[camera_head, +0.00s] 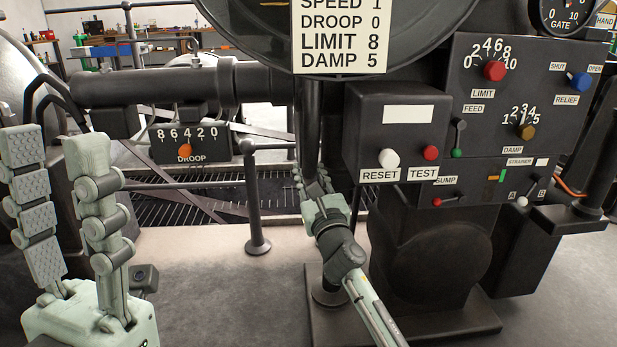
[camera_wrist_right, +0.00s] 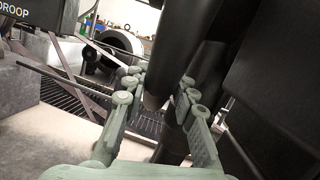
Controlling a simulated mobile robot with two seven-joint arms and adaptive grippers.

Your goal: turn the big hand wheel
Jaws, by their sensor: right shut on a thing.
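I cannot clearly make out the big hand wheel as a whole. A dark upright bar (camera_head: 309,125) hangs below a large dark round rim (camera_head: 437,42) at the top of the head view. My right gripper (camera_head: 314,182) is shut around the lower end of this bar. In the right wrist view the bar's dark lower end (camera_wrist_right: 157,82) sits between the fingers of my right gripper (camera_wrist_right: 162,88). Whether the bar belongs to the wheel is unclear. My left gripper (camera_head: 55,147) points up at the left, fingers apart and empty.
A box with RESET and TEST buttons (camera_head: 398,125) and a knob panel (camera_head: 530,115) stand right of the bar. The DROOP scale (camera_head: 188,145) hangs under a thick horizontal pipe (camera_head: 150,85). A thin railing post (camera_head: 254,205) stands left of my right gripper.

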